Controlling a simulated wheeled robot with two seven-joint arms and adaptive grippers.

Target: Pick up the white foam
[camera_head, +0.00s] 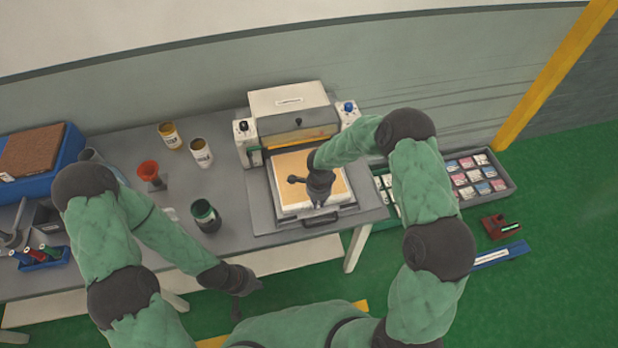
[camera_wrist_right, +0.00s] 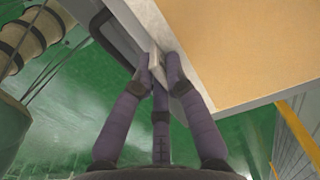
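The white foam (camera_head: 288,206) is a flat white slab under a tan sheet in front of the press. In the right wrist view the tan top (camera_wrist_right: 240,45) and a white edge (camera_wrist_right: 195,52) show. My right gripper (camera_head: 319,200) is at its front edge, pointing down. In the right wrist view my right gripper (camera_wrist_right: 159,68) has its fingertips close together on either side of a thin white piece at that edge. My left gripper (camera_head: 246,284) is in front of the table, away from the foam; its finger gap is unclear.
A white press (camera_head: 290,100) stands behind the foam. A dark cup (camera_head: 206,215), a red funnel (camera_head: 149,171) and two cans (camera_head: 169,135) stand left of it. A blue box (camera_head: 62,165) is far left. A card-filled crate (camera_head: 480,178) and a red object (camera_head: 499,226) lie right.

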